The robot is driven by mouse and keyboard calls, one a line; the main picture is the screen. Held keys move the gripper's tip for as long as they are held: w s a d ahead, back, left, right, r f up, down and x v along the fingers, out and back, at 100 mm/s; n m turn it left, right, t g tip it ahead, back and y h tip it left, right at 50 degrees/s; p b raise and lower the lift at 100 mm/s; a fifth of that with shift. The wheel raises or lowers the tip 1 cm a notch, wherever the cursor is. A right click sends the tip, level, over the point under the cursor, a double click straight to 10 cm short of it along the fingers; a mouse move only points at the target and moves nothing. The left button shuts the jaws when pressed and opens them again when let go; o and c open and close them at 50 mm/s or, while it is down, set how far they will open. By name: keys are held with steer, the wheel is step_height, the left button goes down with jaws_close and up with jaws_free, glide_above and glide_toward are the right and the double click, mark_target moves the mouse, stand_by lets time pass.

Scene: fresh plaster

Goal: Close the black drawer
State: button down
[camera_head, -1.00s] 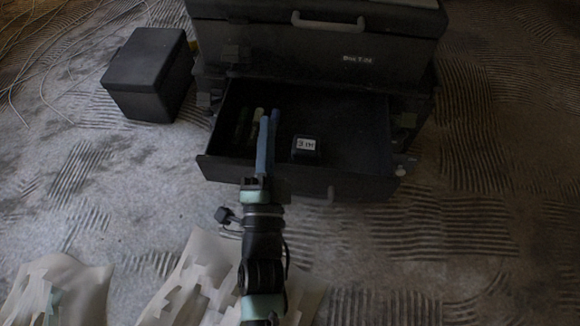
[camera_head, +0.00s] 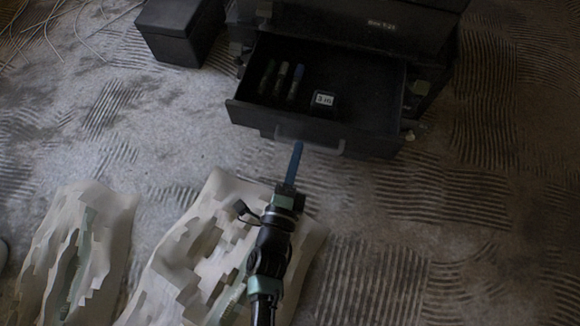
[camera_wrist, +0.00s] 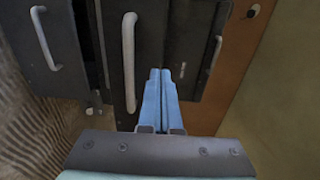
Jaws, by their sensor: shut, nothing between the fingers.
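The black drawer (camera_head: 310,132) stands pulled out of a dark cabinet in the head view. Inside it lie several marker-like sticks and a small black box with a white label (camera_head: 323,100). Its pale bow handle (camera_head: 309,144) is on the front face. My gripper (camera_head: 297,146) has blue fingers, shut and empty, with the tips just in front of or at the drawer front near the handle; contact is unclear. In the wrist view the shut fingers (camera_wrist: 160,75) point at dark panels with pale handles, one handle (camera_wrist: 129,62) just left of them.
A black box (camera_head: 180,32) stands on the floor left of the cabinet. Pale torn-looking sheets (camera_head: 85,225) lie in the foreground. Thin wires (camera_head: 45,25) lie at the upper left. The ridged floor to the right is clear.

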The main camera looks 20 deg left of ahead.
mark_target(305, 122)
steer(key=shift+w+b, duration=0.45)
steer(key=shift+w, duration=2.1)
